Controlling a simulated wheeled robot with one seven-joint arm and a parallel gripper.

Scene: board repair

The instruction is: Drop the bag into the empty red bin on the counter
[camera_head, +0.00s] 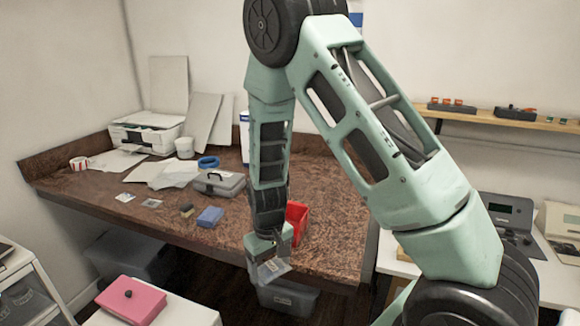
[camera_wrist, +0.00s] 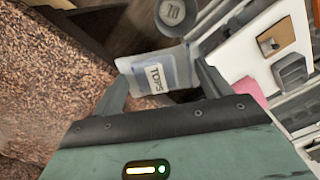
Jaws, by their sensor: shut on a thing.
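My gripper (camera_head: 271,258) is shut on a small clear bag (camera_head: 274,269) with a white label, near the counter's front edge. In the wrist view the bag (camera_wrist: 158,70) shows between the two fingertips, its dark label print readable in part. The red bin (camera_head: 299,212) stands on the brown counter (camera_head: 335,215), just behind and to the right of my gripper. My arm partly hides the bin, and I cannot see its inside. The bin is not recognisable in the wrist view.
A grey case (camera_head: 219,182), a blue block (camera_head: 210,217) and small flat packets (camera_head: 151,203) lie on the counter left of my arm. A printer (camera_head: 147,131) is at the back left. A grey tub (camera_head: 288,299) sits below the counter edge. The counter's right part is clear.

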